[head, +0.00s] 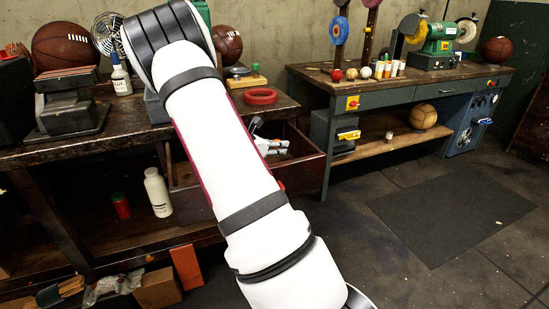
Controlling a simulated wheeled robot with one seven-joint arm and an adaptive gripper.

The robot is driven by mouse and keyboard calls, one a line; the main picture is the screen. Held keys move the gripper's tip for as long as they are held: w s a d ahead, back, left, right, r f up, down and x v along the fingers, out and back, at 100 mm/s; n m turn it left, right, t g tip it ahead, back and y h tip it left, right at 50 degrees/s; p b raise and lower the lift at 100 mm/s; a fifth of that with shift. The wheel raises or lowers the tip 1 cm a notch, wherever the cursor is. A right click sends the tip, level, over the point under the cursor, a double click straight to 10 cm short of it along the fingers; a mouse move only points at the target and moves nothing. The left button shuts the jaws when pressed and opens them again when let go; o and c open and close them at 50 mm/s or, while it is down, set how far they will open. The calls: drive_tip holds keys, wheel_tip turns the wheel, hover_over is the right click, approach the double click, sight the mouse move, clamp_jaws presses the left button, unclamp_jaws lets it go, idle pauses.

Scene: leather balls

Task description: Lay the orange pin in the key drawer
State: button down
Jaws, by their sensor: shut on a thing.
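The key drawer (306,166) is a dark wooden drawer pulled open under the left bench, partly hidden behind my white arm. My gripper (270,146) shows only in part past the arm's right edge, as small grey-and-white pieces over the open drawer. Its fingertips are too small and covered to make out clearly. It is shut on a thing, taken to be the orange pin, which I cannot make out. The drawer's inside is mostly hidden.
The left bench holds a basketball (64,46), a red ring (260,96) and a glue bottle (121,80). A white bottle (158,193) stands on its lower shelf. The right bench (400,85) carries a grinder (434,40).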

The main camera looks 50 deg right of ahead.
drive_tip(key=shift+f+b, duration=0.45)
drive_tip(key=shift+f, duration=1.25)
drive_tip(key=shift+f, duration=0.1)
drive_tip(key=c, duration=1.4)
unclamp_jaws()
drive_tip(key=shift+o, duration=0.2)
drive_tip(key=shift+a+r, duration=0.15)
drive_tip(key=shift+r, duration=0.05)
drive_tip(key=p+v, duration=0.2)
drive_tip(key=v, duration=0.9)
drive_tip(key=shift+a+r+p, duration=0.15)
drive_tip(key=shift+a+p, duration=0.15)
drive_tip(key=shift+a, duration=0.05)
